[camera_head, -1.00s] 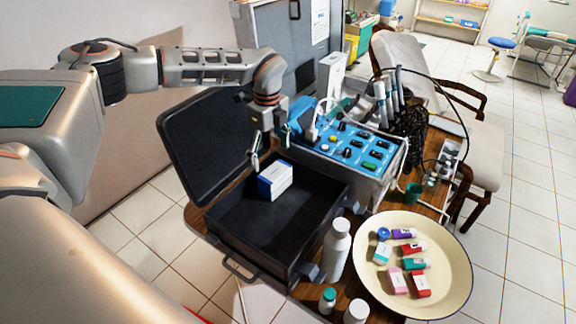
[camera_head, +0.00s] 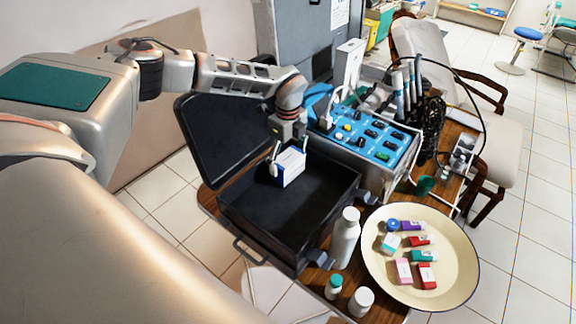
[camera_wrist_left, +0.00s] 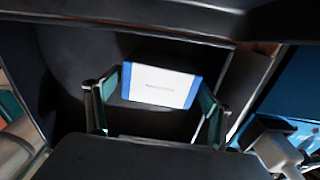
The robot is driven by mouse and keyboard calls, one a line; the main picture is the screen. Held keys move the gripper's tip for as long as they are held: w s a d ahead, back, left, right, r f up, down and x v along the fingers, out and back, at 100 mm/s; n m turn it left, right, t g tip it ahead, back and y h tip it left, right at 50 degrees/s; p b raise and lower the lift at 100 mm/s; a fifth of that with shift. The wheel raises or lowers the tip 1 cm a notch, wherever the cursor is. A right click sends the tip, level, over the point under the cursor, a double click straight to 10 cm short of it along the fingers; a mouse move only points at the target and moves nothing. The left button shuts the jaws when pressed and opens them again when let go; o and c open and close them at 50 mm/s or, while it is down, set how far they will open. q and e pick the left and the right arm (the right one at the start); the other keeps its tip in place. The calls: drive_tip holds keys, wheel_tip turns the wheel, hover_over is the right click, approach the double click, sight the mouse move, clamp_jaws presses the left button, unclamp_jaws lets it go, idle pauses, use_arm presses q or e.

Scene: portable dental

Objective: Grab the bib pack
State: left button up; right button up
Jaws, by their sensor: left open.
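The bib pack, a white box with blue ends (camera_head: 290,168), stands inside the open black case (camera_head: 325,206) near its back. My left gripper (camera_head: 285,160) is right over the box, pointing down, with its fingers at the box. In the left wrist view the bib pack (camera_wrist_left: 160,86) lies between the two spread fingers of the left gripper (camera_wrist_left: 156,104). The left finger is close to the box's blue end. Whether either finger touches it cannot be told. My right gripper is not in view.
A blue-topped control unit (camera_head: 365,137) stands close behind the case to the right. A white bottle (camera_head: 345,238) and small jars stand at the case's front right. A cream basin (camera_head: 455,275) holds several small coloured packs. The raised case lid (camera_head: 215,140) is on the left.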

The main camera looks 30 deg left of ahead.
use_arm(q)
drive_tip(key=c, duration=0.9)
